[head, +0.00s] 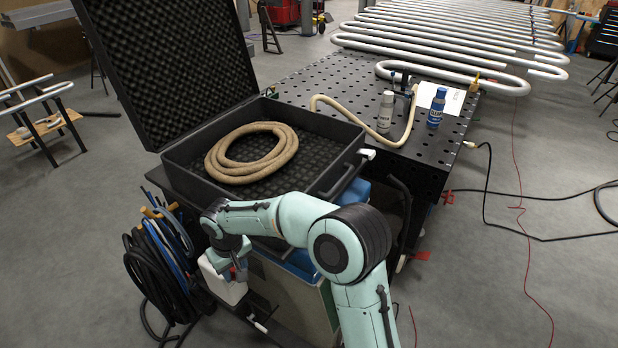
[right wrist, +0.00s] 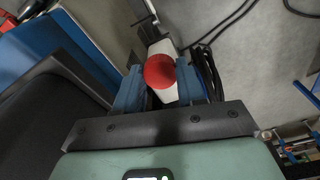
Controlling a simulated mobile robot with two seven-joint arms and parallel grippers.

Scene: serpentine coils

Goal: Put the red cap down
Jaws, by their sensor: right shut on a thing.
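The red cap (right wrist: 159,71) is round and sits between the two blue fingers of my right gripper (right wrist: 160,85) in the right wrist view. The gripper is shut on it. Behind the cap in that view is a white container (right wrist: 162,46). In the head view my right gripper (head: 236,272) points down at the white container (head: 223,288) on the cart's side. I cannot tell whether the cap touches the container. The cap is mostly hidden by the gripper in the head view. My left gripper is in neither view.
An open black case (head: 330,190) with a coiled tan hose (head: 251,170) lies above my forearm. Blue and black hoses (head: 160,262) hang left of the container. The perforated black table (head: 335,85) carries a grey bottle (head: 385,112) and a blue bottle (head: 436,108).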

